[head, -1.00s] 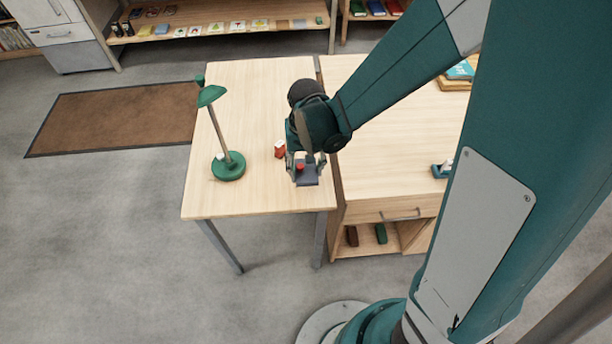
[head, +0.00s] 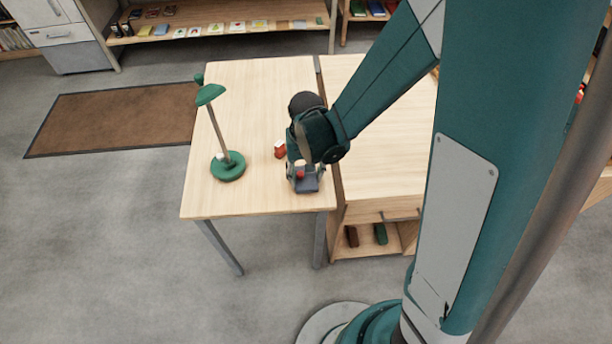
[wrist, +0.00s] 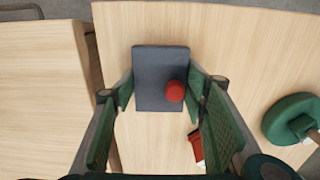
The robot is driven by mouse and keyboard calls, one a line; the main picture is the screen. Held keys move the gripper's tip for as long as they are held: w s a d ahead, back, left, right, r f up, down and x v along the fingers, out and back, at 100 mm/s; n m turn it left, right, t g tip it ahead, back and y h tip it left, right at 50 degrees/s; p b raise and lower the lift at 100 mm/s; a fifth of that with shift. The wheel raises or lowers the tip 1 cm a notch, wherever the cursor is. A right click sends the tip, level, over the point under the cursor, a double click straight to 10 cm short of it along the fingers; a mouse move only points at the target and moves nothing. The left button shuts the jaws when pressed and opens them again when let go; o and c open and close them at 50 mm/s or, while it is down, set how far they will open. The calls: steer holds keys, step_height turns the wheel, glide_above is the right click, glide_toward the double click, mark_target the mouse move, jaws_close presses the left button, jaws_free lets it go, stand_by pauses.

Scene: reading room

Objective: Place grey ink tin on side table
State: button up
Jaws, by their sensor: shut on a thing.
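The grey ink tin (head: 308,186) is a flat, dark grey rectangular block with a red round knob on it. It also shows in the wrist view (wrist: 155,80), with the red knob (wrist: 175,91) near its right side. My gripper (wrist: 161,88) is shut on the tin, one finger at each side. In the head view my gripper (head: 305,176) is low over the near right part of the light wood side table (head: 255,100). The tin is at or just above the tabletop; I cannot tell whether it touches.
A green lamp (head: 228,168) stands on the table's left part. A small red-and-white object (head: 280,150) lies just behind my gripper; it shows in the wrist view (wrist: 196,146). A wooden desk (head: 385,160) adjoins on the right. The table's far part is clear.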

mark_target(306, 178)
steer(key=shift+f, duration=0.2)
steer(key=o, duration=1.1)
steer(key=shift+o, duration=0.2)
steer(key=shift+r, duration=0.2)
step_height(306, 178, up, 12)
steer(key=p, duration=0.2)
steer(key=shift+r, duration=0.1)
stand_by(0.6)
